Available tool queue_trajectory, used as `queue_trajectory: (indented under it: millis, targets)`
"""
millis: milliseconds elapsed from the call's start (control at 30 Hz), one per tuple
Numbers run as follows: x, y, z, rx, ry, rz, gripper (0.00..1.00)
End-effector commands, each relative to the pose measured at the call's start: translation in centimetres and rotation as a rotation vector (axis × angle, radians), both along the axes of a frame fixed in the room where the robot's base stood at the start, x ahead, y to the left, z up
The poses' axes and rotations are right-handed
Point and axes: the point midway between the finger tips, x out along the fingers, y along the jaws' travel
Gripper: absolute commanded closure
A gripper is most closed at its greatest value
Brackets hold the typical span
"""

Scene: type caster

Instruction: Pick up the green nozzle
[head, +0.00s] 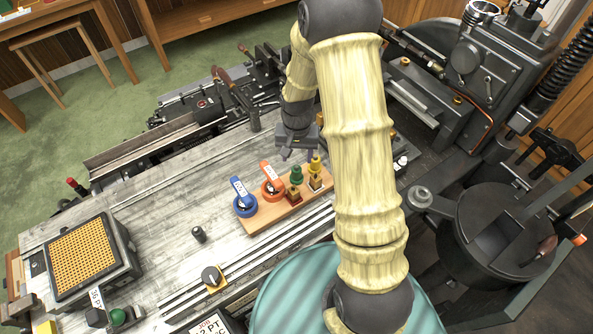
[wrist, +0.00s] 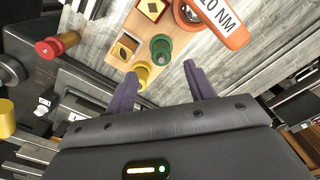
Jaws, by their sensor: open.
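The green nozzle (head: 296,174) stands on a wooden board (head: 262,220) on the machine's metal table, between an orange-handled tool and a yellow nozzle (head: 316,163). In the wrist view the green nozzle (wrist: 160,47) lies beyond my fingertips, near the top middle. My gripper (head: 297,153) is open and empty, above and just behind the board. In the wrist view its two purple fingers (wrist: 162,80) are spread apart, with the yellow nozzle (wrist: 142,72) near the left fingertip; I cannot tell whether they touch.
An orange torque tool (head: 272,187) and a blue one (head: 244,205) sit on the same board, left of the nozzle. Small square-based blocks (head: 293,193) stand in front of the nozzles. A box with an orange grid top (head: 82,257) is at far left. The table's left middle is mostly clear.

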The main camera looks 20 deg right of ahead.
Motion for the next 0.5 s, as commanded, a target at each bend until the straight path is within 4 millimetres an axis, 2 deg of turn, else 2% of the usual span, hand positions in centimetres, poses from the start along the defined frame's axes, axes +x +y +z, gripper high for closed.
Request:
queue_trajectory:
  millis: [233, 500]
  targets:
    - [-0.1, 0.0, -3.0, -0.001, 0.004, 0.000, 0.46]
    - [0.0, 0.0, -3.6, 0.000, -0.001, 0.000, 0.46]
